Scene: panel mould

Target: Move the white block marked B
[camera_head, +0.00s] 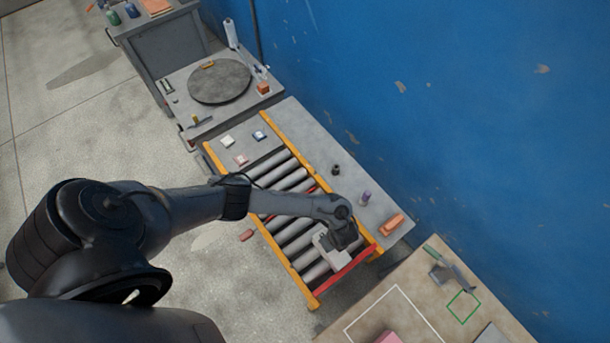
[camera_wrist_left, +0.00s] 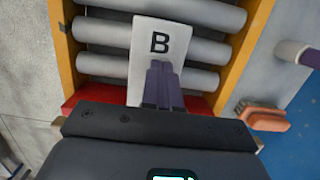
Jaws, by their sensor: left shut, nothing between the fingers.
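The white block marked B (camera_wrist_left: 145,60) lies on the grey rollers of a conveyor, with its black letter facing up. In the head view the block (camera_head: 326,249) is at the conveyor's near end, partly hidden by my left gripper (camera_head: 340,243). In the left wrist view my left gripper (camera_wrist_left: 163,85) is shut with its fingers together and nothing between them. Its fingertips are over the block, just below the letter. I cannot tell whether they touch it. My right gripper is in neither view.
The conveyor has yellow side rails (camera_head: 275,250) and a red end bar (camera_head: 350,271). An orange brush-like item (camera_head: 391,224) lies on the grey side shelf. Small pale blocks (camera_head: 228,141) sit at the far end. A tan table (camera_head: 405,285) with white and green outlines stands at lower right.

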